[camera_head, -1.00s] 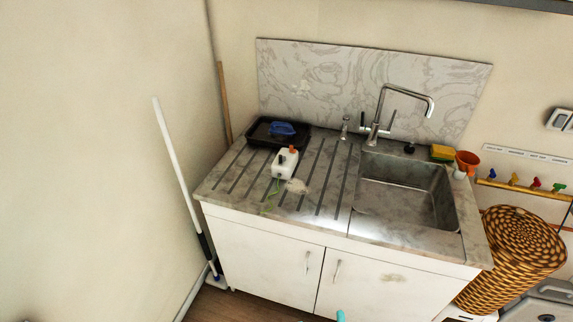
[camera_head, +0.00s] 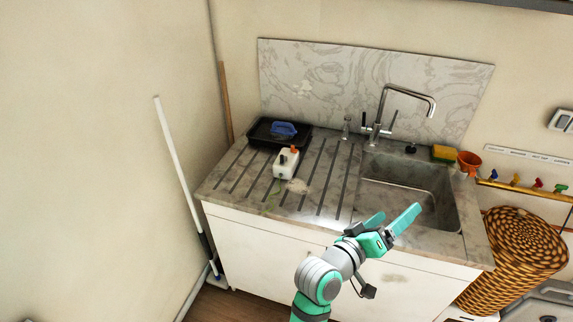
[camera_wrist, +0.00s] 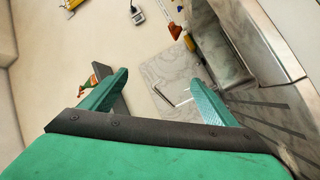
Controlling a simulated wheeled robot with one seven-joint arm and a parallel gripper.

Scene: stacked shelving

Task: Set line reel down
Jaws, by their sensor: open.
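My gripper (camera_head: 395,213) is open in the head view, in front of and above the front edge of the sink. Its fingers point up and to the right. In the wrist view the gripper (camera_wrist: 160,80) has its two teal fingers spread with nothing held between them. I cannot pick out a line reel with certainty. A white container with an orange cap (camera_head: 286,162) stands on the ribbed drainboard, well to the left of my gripper. A pale flat patch lies in front of it. A small red and green thing (camera_wrist: 93,78) shows beside the left finger, unclear.
The sink basin (camera_head: 400,185) is empty. A black tray (camera_head: 262,133) with a blue item (camera_head: 284,129), a tap (camera_head: 383,100), a yellow sponge (camera_head: 445,153) and an orange funnel (camera_head: 469,160) line the back. A wicker basket (camera_head: 517,240) stands at right.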

